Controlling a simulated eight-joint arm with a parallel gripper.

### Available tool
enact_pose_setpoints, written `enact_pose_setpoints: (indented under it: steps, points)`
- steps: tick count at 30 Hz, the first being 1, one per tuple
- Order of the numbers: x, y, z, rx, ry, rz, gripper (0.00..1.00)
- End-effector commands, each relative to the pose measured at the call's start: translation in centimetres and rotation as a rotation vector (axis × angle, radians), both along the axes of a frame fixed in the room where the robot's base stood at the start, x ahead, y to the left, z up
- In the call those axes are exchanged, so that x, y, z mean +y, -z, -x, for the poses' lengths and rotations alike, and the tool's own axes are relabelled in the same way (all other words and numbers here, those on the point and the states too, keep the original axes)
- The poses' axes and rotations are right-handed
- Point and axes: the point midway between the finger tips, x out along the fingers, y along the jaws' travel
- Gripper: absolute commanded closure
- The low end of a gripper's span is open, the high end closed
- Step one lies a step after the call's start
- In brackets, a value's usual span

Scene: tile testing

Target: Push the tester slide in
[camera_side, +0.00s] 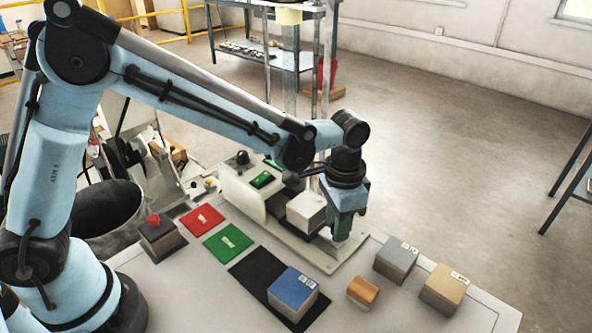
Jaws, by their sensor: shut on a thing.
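The tester (242,192) is a pale housing with a green display, standing at the back of the table. Its slide (318,258) extends out toward the right on a pale base plate. A light grey tile block (306,212) sits on the slide, just left of my gripper. My gripper (341,232) points down at the outer end of the slide and is shut on it. The fingertips and the exact grip point are partly hidden by the gripper body.
A blue block (292,290) rests on a black mat (250,278). An orange block (362,292), a grey block (396,258) and a tan block (443,288) stand at right. Red (202,218) and green (228,243) pads and a red-button box (160,236) lie left.

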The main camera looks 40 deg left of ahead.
Motion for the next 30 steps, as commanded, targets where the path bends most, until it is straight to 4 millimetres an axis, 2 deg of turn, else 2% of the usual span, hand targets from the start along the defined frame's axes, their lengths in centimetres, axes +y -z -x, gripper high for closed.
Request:
enact_pose_setpoints:
  steps: [30]
  points:
    - [4.6,-0.1,-0.1,-0.004,-0.002,-0.001,0.95]
